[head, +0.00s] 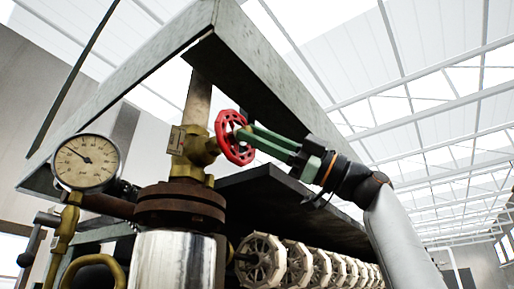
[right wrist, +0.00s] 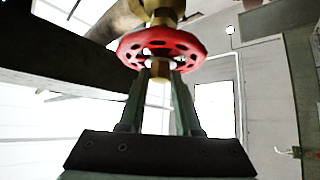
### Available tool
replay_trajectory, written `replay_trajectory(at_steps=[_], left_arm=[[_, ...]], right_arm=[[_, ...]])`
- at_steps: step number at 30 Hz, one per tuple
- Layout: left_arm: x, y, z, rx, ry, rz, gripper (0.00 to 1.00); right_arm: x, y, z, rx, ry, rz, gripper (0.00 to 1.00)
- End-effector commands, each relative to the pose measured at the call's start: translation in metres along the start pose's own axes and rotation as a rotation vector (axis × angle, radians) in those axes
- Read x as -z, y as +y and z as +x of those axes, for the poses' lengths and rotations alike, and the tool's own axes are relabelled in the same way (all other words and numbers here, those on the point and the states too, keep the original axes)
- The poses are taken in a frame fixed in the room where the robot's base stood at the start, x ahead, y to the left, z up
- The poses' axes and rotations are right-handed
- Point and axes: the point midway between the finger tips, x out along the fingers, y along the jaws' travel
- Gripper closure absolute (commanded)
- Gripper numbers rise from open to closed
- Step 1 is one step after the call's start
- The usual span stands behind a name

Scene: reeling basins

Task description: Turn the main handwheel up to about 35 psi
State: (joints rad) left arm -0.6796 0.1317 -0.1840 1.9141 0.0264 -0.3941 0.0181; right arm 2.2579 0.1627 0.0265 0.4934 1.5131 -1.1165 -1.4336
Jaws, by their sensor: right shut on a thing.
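The red handwheel (head: 235,138) sits on a brass valve (head: 190,150) on the pipe above the rusty flange. My right gripper (head: 244,134) reaches it from the right and is shut on it near its hub. In the right wrist view the handwheel (right wrist: 162,48) is at the top, and the two green fingers of my right gripper (right wrist: 161,76) meet its near face on either side of the brass middle. The pressure gauge (head: 87,162) is at the left. Its dark needle points up and left; its figures are too small to read. My left gripper is not in view.
A grey steel beam frame (head: 265,75) runs overhead close to my right arm. A row of pale spoked wheels (head: 262,260) lies below under a dark panel. A shiny metal cylinder (head: 175,258) stands under the flange (head: 180,206). Open room lies to the right.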

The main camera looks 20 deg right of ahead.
Motion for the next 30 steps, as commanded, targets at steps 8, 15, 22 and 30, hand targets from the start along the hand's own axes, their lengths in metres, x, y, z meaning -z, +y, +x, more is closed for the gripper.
replay_trajectory(at_steps=[8,15,22,30], left_arm=[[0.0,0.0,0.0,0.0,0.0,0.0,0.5],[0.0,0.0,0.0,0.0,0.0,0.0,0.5],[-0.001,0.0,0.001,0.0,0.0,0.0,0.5],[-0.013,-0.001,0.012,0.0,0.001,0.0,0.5]], right_arm=[[-0.001,-0.001,0.0,0.002,-0.004,0.0,0.6],[-0.001,0.0,0.0,0.001,-0.003,0.0,0.38],[-0.001,0.0,-0.002,0.0,-0.002,0.0,0.38],[-0.003,-0.002,-0.043,-0.003,-0.002,0.0,0.38]])
